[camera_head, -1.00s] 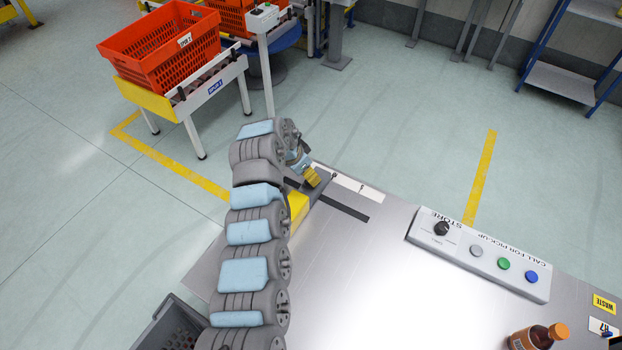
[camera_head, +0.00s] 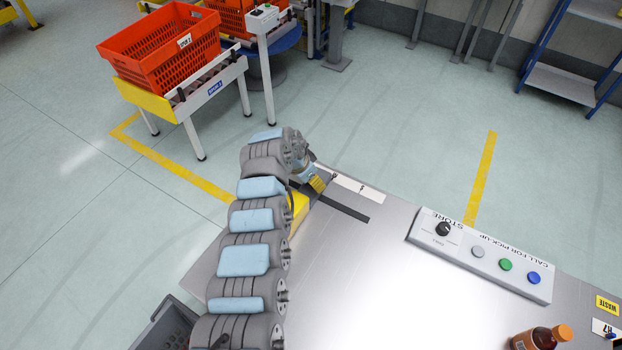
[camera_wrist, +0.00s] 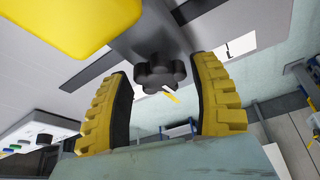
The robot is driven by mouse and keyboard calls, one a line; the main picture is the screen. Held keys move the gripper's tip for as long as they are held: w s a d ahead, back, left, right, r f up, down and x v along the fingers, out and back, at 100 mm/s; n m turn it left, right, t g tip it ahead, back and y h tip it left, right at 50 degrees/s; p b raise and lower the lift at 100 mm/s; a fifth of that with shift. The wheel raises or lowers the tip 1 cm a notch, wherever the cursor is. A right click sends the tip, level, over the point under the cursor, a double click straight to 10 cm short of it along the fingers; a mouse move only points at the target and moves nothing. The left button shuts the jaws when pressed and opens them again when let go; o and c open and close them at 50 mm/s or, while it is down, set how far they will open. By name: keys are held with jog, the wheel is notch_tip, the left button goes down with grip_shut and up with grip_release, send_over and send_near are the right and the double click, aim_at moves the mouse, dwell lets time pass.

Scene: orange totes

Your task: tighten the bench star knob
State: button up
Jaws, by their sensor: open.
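The dark, lobed star knob (camera_wrist: 160,72) shows in the wrist view, on a grey bar near the bench top. My gripper (camera_head: 317,184) has yellow ribbed fingers and is open over the far left corner of the bench (camera_head: 370,270). In the wrist view one finger is left of the knob and the other right of it, with visible gaps on both sides. I cannot tell how deep the knob sits between them. In the head view my arm and gripper hide the knob.
A control panel (camera_head: 480,256) with a black dial and buttons lies along the bench's right edge, with a brown bottle (camera_head: 540,338) nearer. The bench middle is clear. Orange totes (camera_head: 165,52) stand on a conveyor behind.

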jog(key=c, duration=0.9)
jog(key=shift+c, duration=0.2)
jog(key=shift+f+b, duration=0.15)
jog(key=shift+b, duration=0.4)
jog(key=shift+m+b, duration=0.4)
jog(key=shift+b, duration=0.1)
jog(key=o, duration=0.9)
jog(key=shift+o, duration=0.2)
jog(key=shift+r, duration=0.25)
